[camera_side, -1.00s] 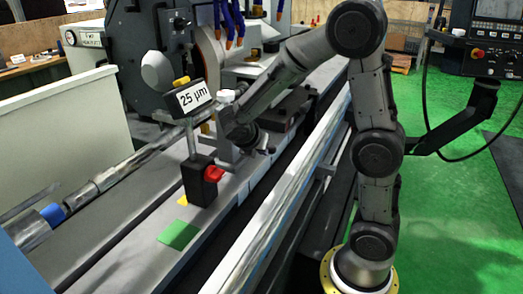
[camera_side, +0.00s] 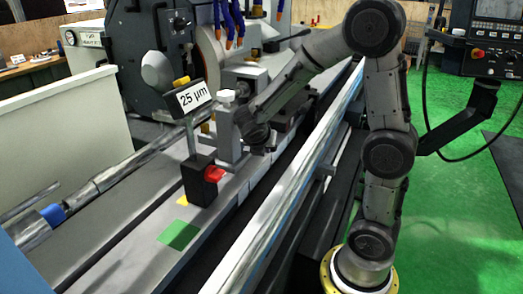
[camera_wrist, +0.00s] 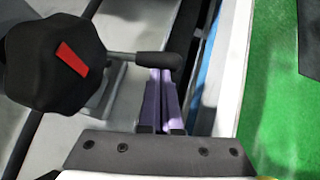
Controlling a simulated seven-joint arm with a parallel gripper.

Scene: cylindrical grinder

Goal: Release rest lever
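The rest (camera_side: 229,128) is a grey block with a white knob on top, standing on the machine table in the side view. In the wrist view a lever with a rounded black grip (camera_wrist: 158,64) sticks out to the right from beside a large black knob with a red mark (camera_wrist: 52,62). My gripper (camera_wrist: 161,76) has its two purple fingers close together, with their tips at the black grip. I cannot tell whether they touch it. In the side view my gripper's end is low beside the rest, and its fingers and the lever are not clear.
An indicator stand with a "25 µm" display (camera_side: 191,97) and a black base with a red knob (camera_side: 213,174) stands in front of the rest. A long shiny shaft (camera_side: 120,175) lies to the left. A green pad (camera_side: 180,235) lies on the bare table front.

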